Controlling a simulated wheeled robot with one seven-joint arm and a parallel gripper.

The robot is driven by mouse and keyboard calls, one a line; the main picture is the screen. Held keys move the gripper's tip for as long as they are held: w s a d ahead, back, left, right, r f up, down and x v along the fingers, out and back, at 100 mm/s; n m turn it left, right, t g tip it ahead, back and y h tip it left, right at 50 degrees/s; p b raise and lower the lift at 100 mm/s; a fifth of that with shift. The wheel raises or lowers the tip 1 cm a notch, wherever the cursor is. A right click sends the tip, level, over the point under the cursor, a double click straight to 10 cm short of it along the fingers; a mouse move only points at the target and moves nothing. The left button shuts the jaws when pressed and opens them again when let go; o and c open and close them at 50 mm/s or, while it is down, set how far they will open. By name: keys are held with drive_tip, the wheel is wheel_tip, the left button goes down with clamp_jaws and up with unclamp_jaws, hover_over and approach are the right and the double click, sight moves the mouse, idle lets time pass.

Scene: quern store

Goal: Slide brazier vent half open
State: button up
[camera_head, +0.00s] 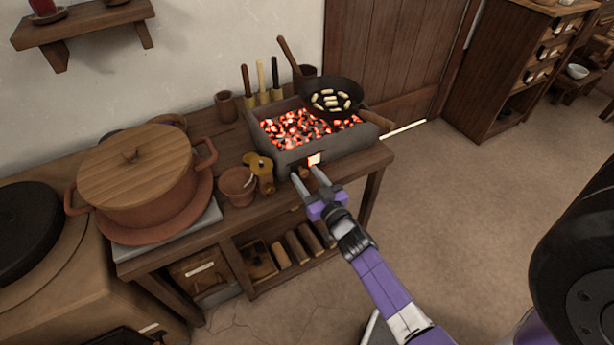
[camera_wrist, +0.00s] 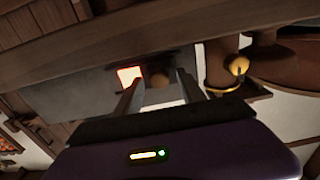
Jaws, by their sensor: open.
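The brazier (camera_head: 333,146) is a grey box of glowing coals on the wooden bench. Its front wall also shows in the wrist view (camera_wrist: 80,92). A small square vent opening (camera_head: 314,158) glows orange in that wall; it also shows in the wrist view (camera_wrist: 129,76). A round brown knob (camera_wrist: 159,79) sits beside the glowing opening. My gripper (camera_head: 304,175) is open at the brazier's front, its fingers pointing at the wall. In the wrist view the knob appears between my fingertips (camera_wrist: 160,78); I cannot tell whether they touch it.
A pan (camera_head: 332,97) with pale food rests over the brazier's back right corner. A clay cup (camera_head: 237,188) and a brass-coloured object (camera_head: 262,172) stand close left of my gripper. A large lidded pot (camera_head: 138,178) is farther left. The floor at right is clear.

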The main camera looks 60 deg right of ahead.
drive_tip(key=shift+c, duration=0.5)
clamp_jaws()
idle(1.0)
